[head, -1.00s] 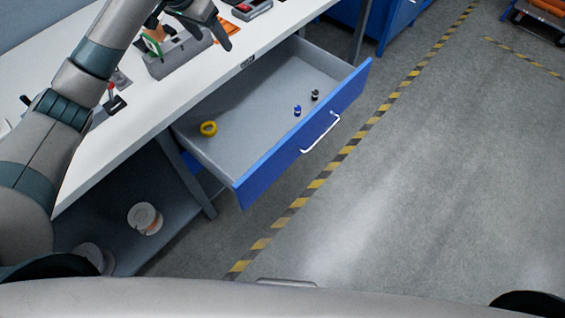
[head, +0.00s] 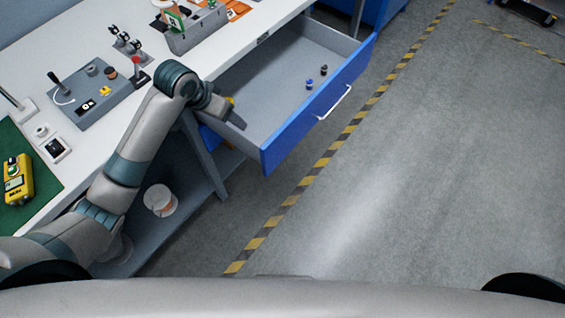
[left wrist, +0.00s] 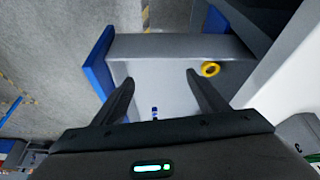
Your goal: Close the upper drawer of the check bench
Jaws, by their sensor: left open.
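The upper drawer stands pulled out from the white check bench (head: 225,52). Its blue front (head: 290,126) faces right, with a pale bar handle (head: 336,102). The drawer's grey inside shows in the left wrist view too, and its blue front (left wrist: 97,62) is at the left there. My left gripper (head: 236,118) is over the drawer's near left side. My right gripper is not in view.
A yellow ring (left wrist: 211,69) and small blue and dark pieces (head: 309,84) lie in the drawer. A control box (head: 95,90) and a yellow meter (head: 17,180) are on the bench top. White spools (head: 160,200) sit on the lower shelf. The floor right of the drawer is clear.

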